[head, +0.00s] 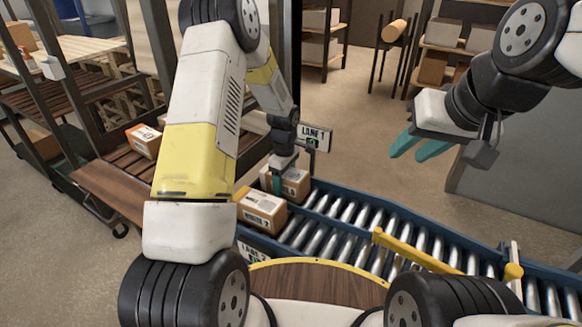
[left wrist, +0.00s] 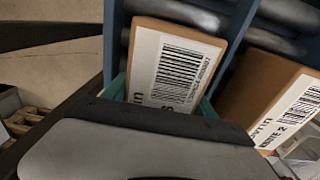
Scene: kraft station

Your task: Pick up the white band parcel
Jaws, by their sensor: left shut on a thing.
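My left gripper (head: 279,178) is shut on a brown parcel (head: 296,184) at the far left end of the roller conveyor. In the left wrist view this parcel (left wrist: 176,68) shows a white band with a barcode, and the teal fingers lie on either side of it. A second parcel with a white band (head: 262,208), marked "ROUTE 2", sits close in front of it; it also shows at the right in the left wrist view (left wrist: 285,100). My right gripper (head: 413,155) is open and empty, raised above the floor beyond the conveyor.
The blue-railed roller conveyor (head: 385,238) runs to the lower right, its rollers bare there. A yellow bar (head: 415,252) crosses it. A "LANE 1" sign (head: 313,137) stands behind the held parcel. A parcel with an orange band (head: 144,140) lies on the wooden rack at left.

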